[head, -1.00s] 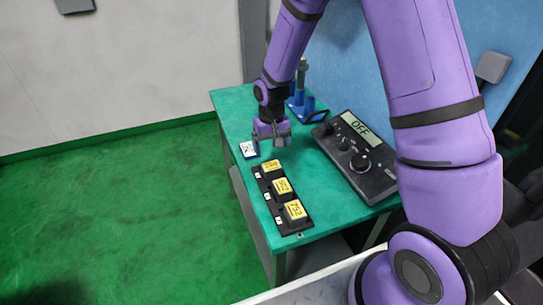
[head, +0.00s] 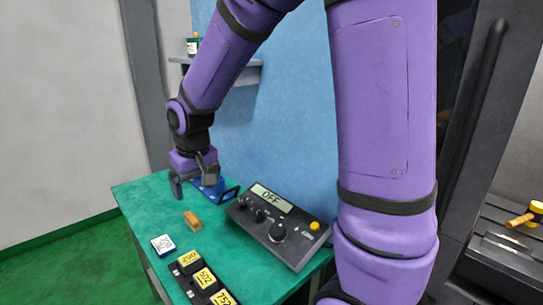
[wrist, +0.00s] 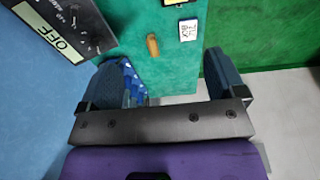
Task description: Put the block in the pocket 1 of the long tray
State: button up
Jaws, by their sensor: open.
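The block (head: 192,221) is a small orange-brown bar lying on the green table, behind the long tray; it also shows in the wrist view (wrist: 153,45). The long tray (head: 184,279) is black, with yellow number-marked pieces along it, reading about 290, 502 and 752. Its front end is cut off by the picture edge, and which pocket is 1 cannot be read. My gripper (head: 192,180) is above the table's far end, beyond the block and apart from it. In the wrist view the gripper (wrist: 168,75) is open, with nothing between its fingers.
A white marked card (head: 163,244) lies left of the block. A black control box (head: 282,232) reading OFF stands to the right. A blue stand (head: 226,190) is close by my gripper, partly hidden. A blue wall backs the table.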

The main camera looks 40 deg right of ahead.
jog(key=s+d+r+t, duration=0.1)
jog(key=s+d+r, duration=0.1)
jog(key=s+r, duration=0.5)
jog(key=s+d+r+t, duration=0.1)
jog(key=s+r, duration=0.5)
jog(key=s, duration=0.9)
jog(key=shift+s+d+r+t, duration=0.35)
jog(key=shift+s+r+t, duration=0.05)
jog(key=shift+t, duration=0.3)
